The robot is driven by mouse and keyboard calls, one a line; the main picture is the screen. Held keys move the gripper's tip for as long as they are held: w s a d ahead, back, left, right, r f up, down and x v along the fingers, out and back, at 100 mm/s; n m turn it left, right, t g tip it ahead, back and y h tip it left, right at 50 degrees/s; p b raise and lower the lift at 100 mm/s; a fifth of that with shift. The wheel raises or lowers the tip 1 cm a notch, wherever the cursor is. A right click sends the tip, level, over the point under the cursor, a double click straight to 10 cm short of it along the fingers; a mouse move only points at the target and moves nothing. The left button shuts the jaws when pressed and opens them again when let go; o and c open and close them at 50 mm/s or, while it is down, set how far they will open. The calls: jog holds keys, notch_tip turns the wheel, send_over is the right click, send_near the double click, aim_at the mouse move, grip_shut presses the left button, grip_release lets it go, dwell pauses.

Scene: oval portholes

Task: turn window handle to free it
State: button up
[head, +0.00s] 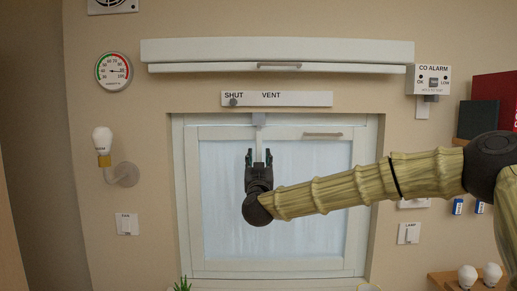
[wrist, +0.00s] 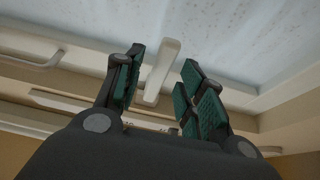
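The window handle (head: 259,138) is a pale lever on the top middle of the white window frame, hanging about straight down. In the wrist view the handle (wrist: 161,68) shows between the two finger pads. My gripper (head: 259,156) is open, pointing up in front of the window. Its fingers stand either side of the handle in the wrist view (wrist: 164,64). A gap shows on each side of the handle, and I see no clear contact. The window (head: 220,205) has frosted glass and looks closed.
A SHUT/VENT strip (head: 290,99) with a dark knob at SHUT is above the window. A bar pull (head: 322,134) is on the upper frame. A lamp (head: 103,145) and gauge (head: 114,71) are at left, a CO alarm (head: 432,79) at upper right. My arm crosses the right side.

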aim_at(259, 155)
jog(key=shift+p+x, duration=0.65)
jog(key=shift+x, duration=1.1)
grip_shut()
